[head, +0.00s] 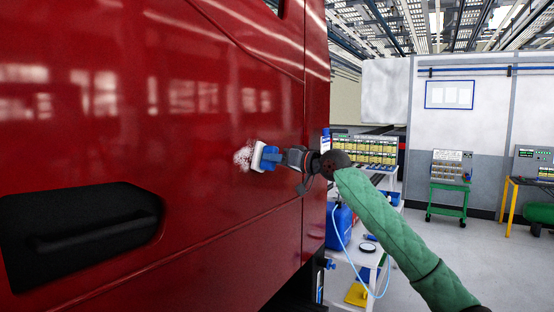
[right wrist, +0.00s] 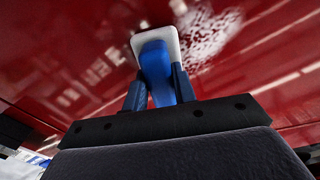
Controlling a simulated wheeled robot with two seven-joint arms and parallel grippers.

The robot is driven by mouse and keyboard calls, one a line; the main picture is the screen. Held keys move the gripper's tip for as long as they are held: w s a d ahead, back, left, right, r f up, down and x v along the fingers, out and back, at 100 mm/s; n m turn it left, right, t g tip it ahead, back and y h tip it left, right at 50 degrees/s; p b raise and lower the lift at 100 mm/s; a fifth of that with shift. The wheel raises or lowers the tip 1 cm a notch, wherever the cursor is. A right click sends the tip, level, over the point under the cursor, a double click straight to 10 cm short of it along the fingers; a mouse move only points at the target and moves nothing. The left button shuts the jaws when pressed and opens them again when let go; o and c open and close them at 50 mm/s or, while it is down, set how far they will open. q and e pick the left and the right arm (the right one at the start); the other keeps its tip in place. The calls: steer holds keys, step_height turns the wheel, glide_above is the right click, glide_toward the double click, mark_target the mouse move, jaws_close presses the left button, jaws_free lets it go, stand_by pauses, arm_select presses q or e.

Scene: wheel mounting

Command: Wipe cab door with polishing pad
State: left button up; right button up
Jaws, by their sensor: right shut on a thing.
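The red cab door (head: 150,140) fills the left half of the head view, with a dark recessed handle (head: 85,235) low on it. A whitish smudge (head: 243,156) marks the door; it also shows in the right wrist view (right wrist: 208,35). My right gripper (head: 284,158) is shut on the blue handle of the polishing pad (head: 264,157). The pad's white face is turned to the door beside the smudge. In the right wrist view the pad (right wrist: 155,60) stands between my fingers; whether it touches the door I cannot tell. My left gripper is not in view.
A bench (head: 352,258) with a blue container (head: 339,225) and a pale hose stands right of the cab, behind my right arm. A green cart (head: 448,187) and a yellow-legged table (head: 515,182) stand farther back. The floor at right is open.

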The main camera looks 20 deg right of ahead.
mark_target(278, 150)
steer(key=shift+s+a+p, duration=1.1)
steer(key=shift+s+a, duration=2.55)
steer(key=shift+a, duration=1.05)
steer(key=shift+w+d+r+p, duration=0.4)
steer(key=shift+w+d, duration=0.45)
steer(key=shift+d, duration=0.25)
steer(key=shift+w+d+r+p, duration=0.35)
steer(key=shift+w+d+r, duration=0.1)
steer(key=shift+w+d, duration=0.6)
steer(key=shift+w+d+r+p, duration=0.4)
steer(key=shift+w+d, duration=0.3)
steer(key=shift+d, duration=0.5)
steer(key=shift+w+d, duration=0.85)
steer(key=shift+d, duration=0.2)
steer(key=shift+w+d, duration=0.8)
steer(key=shift+d, duration=0.25)
steer(key=shift+s+a, duration=1.1)
steer(key=shift+a, duration=0.3)
steer(key=s+a+p, duration=0.1)
steer(key=s+a, duration=0.5)
steer(key=a, duration=0.2)
steer(key=shift+s+p, duration=0.15)
steer(key=shift+p, duration=0.2)
